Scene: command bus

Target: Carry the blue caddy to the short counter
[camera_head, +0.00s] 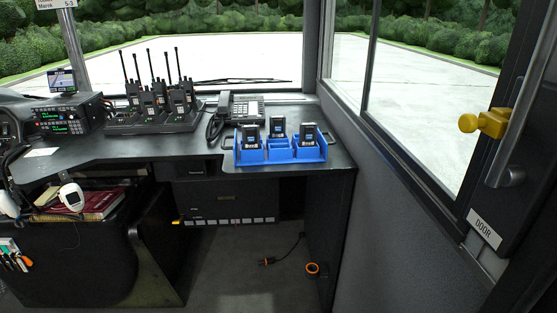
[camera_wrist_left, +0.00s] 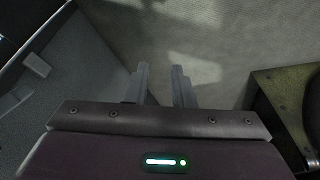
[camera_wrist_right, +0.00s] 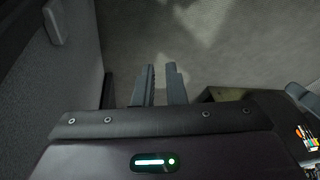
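The blue caddy (camera_head: 281,155) stands upright on the right end of the dark counter (camera_head: 200,153) under the windshield, in the head view. It holds three small black devices with blue screens, and a dark handle shows at each side. Neither gripper is in the head view. My left gripper (camera_wrist_left: 161,75) is open and empty in the left wrist view, with floor beyond the fingertips. My right gripper (camera_wrist_right: 158,75) is open by a narrow gap and empty, also over floor. Both are away from the caddy. I cannot tell which surface is the short counter.
A desk phone (camera_head: 240,109) stands just behind the caddy. Handheld radios in a charger (camera_head: 150,124) are farther left, beside a radio console (camera_head: 72,118). The door wall (camera_head: 400,230) bounds the right side, with a yellow knob (camera_head: 485,123). A cable plug (camera_head: 268,261) lies on the floor.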

